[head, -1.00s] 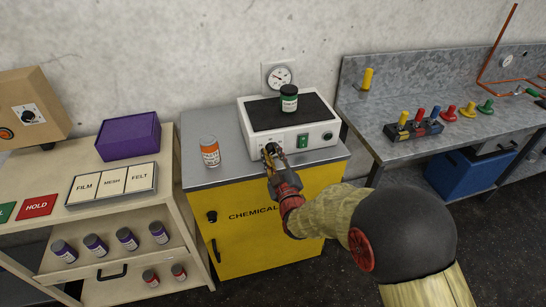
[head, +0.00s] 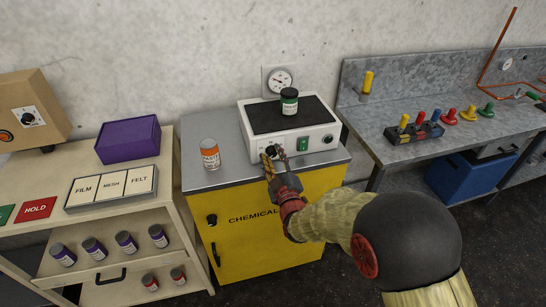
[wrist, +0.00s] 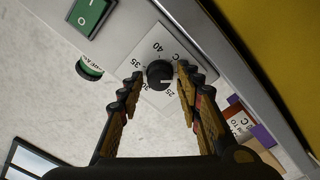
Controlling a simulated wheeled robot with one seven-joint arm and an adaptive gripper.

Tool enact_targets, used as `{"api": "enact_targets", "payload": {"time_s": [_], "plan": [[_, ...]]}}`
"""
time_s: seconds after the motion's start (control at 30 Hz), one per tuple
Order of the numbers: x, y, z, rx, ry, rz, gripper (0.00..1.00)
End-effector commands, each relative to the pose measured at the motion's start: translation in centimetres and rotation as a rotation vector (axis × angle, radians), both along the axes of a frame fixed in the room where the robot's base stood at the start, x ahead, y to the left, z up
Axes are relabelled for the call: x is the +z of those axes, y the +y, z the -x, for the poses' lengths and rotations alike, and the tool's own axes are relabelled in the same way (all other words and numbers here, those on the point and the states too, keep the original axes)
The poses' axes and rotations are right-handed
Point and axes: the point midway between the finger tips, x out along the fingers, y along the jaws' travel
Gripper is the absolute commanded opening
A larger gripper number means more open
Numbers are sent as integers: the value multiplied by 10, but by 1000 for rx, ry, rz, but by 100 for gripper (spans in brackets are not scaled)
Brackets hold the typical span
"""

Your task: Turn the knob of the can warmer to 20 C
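The can warmer (head: 318,139) is a white box with a dark top plate, standing on the yellow cabinet. Its black knob (wrist: 160,74) sits on a white dial plate at the box's front left. The wrist view shows dial numbers including 25, 35 and 40. A short white mark on the knob points to the right in that view; its exact reading is unclear. My gripper (wrist: 160,82) has one finger on each side of the knob, with small gaps showing.
A green-labelled jar (head: 289,101) stands on the warmer's top. A green switch (head: 303,144) is right of the knob. A grey bench (head: 400,160) is at the right.

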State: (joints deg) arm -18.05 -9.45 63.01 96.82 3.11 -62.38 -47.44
Motion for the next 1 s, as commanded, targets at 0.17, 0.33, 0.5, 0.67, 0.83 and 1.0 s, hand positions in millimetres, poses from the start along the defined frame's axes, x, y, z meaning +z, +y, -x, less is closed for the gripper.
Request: {"api": "enact_targets", "payload": {"time_s": [0.17, 0.33, 0.5, 0.67, 0.83, 1.0], "plan": [[0, 0, 0, 0, 0, 0, 42], [0, 0, 0, -1, 1, -1, 42], [0, -3, 10, 0, 0, -1, 42], [-1, -10, 36, 1, 1, -1, 42], [-2, -19, 71, 1, 1, -1, 42], [-3, -27, 98, 1, 0, -1, 42]]}}
